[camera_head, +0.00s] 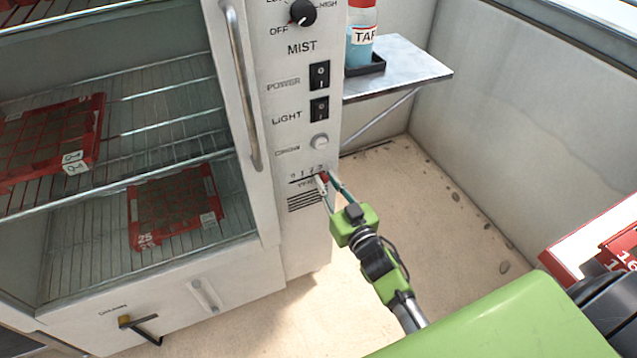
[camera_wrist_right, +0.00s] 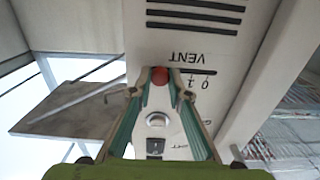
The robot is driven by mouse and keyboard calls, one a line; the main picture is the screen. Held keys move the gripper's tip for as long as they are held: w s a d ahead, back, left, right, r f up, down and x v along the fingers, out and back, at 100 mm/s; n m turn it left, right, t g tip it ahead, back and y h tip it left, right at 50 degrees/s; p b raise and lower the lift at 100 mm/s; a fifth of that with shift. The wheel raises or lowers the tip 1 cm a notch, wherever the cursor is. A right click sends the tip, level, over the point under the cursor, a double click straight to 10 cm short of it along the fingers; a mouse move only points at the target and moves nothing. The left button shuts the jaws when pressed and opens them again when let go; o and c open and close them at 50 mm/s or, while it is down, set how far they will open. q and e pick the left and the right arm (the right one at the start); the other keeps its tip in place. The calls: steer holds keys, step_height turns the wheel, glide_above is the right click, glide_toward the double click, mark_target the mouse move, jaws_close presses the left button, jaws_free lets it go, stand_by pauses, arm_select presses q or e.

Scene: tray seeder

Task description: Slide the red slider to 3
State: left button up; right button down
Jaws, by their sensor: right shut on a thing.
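The red slider (camera_head: 324,177) sits on the vent slot of the white cabinet's control panel (camera_head: 295,128), below a 0 to 3 scale. It is at the right end of the scale in the head view, beneath or very near the 3. My right gripper (camera_head: 326,180) is shut on it, one finger on each side. In the wrist view, which is upside down, the slider (camera_wrist_right: 160,75) is between the fingertips (camera_wrist_right: 160,80). The 0 and 1 show there; the higher numbers are hidden by a finger. My left gripper is not in view.
Above the slider are a round button (camera_head: 319,142), light switch (camera_head: 319,108), power switch (camera_head: 319,75) and mist knob (camera_head: 302,12). A door handle (camera_head: 241,90) stands out to the left. A metal shelf (camera_head: 415,68) with a bottle (camera_head: 360,40) is to the right.

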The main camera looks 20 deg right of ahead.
steer(key=shift+d, duration=0.25)
steer(key=c, duration=1.9)
jaws_free()
steer(key=shift+s, duration=0.25)
steer(key=s, duration=1.1)
steer(key=shift+s+d, duration=0.2)
steer(key=shift+s, duration=0.05)
